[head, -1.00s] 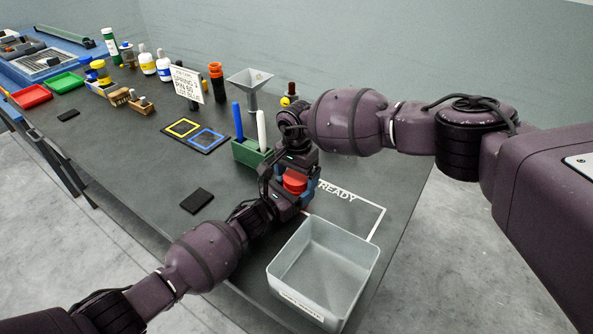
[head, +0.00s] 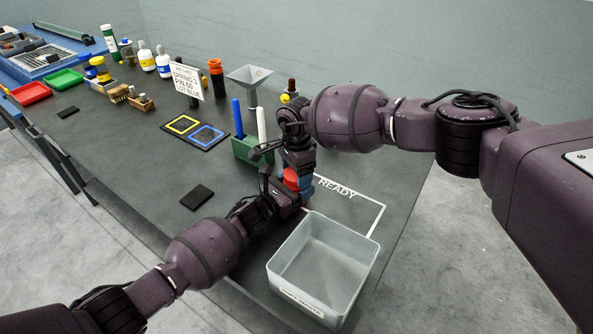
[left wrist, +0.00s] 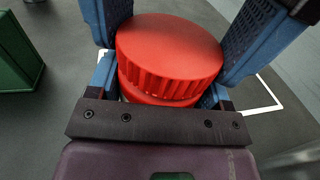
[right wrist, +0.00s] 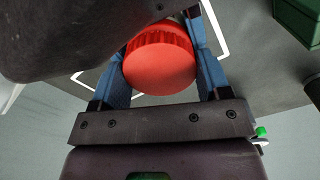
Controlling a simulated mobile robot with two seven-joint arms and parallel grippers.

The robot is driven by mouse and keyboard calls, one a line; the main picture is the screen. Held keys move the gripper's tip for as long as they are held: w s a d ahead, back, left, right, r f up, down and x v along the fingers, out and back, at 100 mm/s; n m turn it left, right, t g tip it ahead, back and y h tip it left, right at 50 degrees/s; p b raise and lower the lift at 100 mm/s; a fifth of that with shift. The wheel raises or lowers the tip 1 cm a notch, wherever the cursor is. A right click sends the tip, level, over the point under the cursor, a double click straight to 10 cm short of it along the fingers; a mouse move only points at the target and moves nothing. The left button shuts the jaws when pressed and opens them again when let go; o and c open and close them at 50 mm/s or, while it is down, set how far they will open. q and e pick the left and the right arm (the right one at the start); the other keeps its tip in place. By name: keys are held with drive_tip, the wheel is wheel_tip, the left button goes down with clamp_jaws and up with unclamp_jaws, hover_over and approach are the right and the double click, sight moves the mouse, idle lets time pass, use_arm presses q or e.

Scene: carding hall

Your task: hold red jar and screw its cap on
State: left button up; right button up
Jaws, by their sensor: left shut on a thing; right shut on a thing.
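The red jar (left wrist: 160,93) is in the left wrist view, upright between the blue fingers of my left gripper (head: 287,198), which is shut on it. The ribbed red cap (left wrist: 168,50) sits on top of the jar, level as far as I can see. My right gripper (head: 298,178) comes from above and is shut on the cap, with a blue finger on each side of it. The cap also fills the space between the fingers in the right wrist view (right wrist: 160,65). In the head view the fingers partly hide jar and cap. How far the threads engage cannot be seen.
A grey bin (head: 325,262) stands at the front, close to both grippers. A green block (head: 249,150) with a blue and a white marker stands just behind. The READY outline (head: 372,202) is to the right. A black pad (head: 197,197) lies left.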

drive_tip(key=shift+m, duration=0.6)
drive_tip(key=o, duration=1)
drive_tip(key=shift+r, duration=2.25)
